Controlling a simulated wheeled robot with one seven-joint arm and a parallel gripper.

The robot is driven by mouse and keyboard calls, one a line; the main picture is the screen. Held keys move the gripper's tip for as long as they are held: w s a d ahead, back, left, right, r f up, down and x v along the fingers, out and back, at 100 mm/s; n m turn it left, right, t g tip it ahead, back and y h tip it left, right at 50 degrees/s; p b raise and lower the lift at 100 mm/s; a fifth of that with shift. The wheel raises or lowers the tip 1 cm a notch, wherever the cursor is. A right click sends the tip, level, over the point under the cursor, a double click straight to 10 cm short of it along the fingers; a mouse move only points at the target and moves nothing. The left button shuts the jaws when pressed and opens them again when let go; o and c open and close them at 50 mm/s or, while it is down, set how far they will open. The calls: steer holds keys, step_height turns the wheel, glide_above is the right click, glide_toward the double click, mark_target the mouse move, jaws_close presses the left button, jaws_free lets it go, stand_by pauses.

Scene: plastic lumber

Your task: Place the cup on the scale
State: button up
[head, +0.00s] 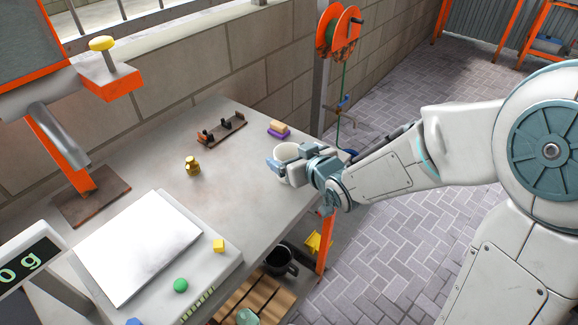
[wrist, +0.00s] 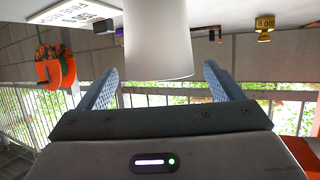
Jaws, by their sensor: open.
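The white cup (head: 287,157) stands on the grey table near its right edge in the head view. My gripper (head: 287,168) is at the cup, with its fingers on either side of it. In the wrist view the cup (wrist: 157,40) sits between the two open blue-grey fingers of my gripper (wrist: 165,85), with visible gaps on both sides. The fingers partly hide the cup in the head view. The scale (head: 140,245) with a white plate is at the table's near left, and its display (head: 25,265) reads 0 g. Its plate is empty.
A sponge stack (head: 279,129) lies behind the cup. An orange press stands at left.

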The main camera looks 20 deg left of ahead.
mark_target(283, 152)
steer(key=shift+f+x, duration=0.15)
steer(key=shift+x, duration=0.95)
steer(key=shift+f+x, duration=0.15)
steer(key=shift+x, duration=1)
steer(key=shift+s+d, duration=0.1)
steer(key=c, duration=1.1)
steer(key=shift+r, duration=0.1)
